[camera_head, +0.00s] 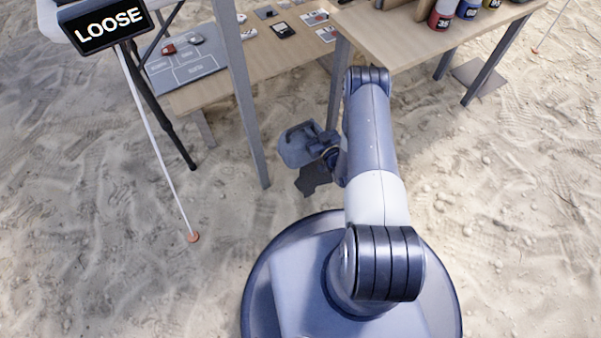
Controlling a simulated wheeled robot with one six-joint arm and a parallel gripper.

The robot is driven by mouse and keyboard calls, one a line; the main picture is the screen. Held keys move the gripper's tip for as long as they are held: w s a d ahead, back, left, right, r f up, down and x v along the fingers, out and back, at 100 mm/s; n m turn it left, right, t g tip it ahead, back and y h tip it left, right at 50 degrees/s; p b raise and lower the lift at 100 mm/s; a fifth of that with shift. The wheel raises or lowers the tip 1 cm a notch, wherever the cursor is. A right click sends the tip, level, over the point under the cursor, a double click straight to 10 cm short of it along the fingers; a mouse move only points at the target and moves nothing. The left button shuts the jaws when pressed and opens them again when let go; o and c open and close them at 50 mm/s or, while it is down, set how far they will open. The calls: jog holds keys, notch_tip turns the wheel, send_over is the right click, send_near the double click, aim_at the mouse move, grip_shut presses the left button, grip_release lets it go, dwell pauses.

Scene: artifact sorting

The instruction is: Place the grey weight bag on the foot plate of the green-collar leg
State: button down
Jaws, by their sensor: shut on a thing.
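The grey weight bag (297,146) hangs in my gripper (325,151), which is shut on it. They are above the sand, between two grey legs of the wooden tables. My gripper's fingers are small and partly hidden by the bag and my arm. A dark patch (313,180) shows just below the bag; I cannot tell whether it is a shadow or a plate. A flat grey foot plate (480,79) lies on the sand by a leg at the upper right. No green collar shows on any visible leg.
A grey post (240,95) stands left of the bag, and another leg (338,85) stands close behind my arm. A wooden table (435,35) carries coloured bottles. Open sand lies right.

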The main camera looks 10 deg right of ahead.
jog(key=f, duration=0.3)
jog(key=shift+s+d+y, duration=0.15)
jog(key=shift+s+y, duration=0.05)
jog(key=shift+y, duration=0.1)
notch_tip(320, 180, down, 10)
jog(key=b, duration=0.5)
jog(key=c, duration=1.8)
grip_release()
jog(key=shift+s+f, duration=0.1)
jog(key=shift+f, duration=0.15)
jog(key=o, duration=0.4)
jog(key=shift+o, duration=0.2)
jog(key=shift+r, duration=0.15)
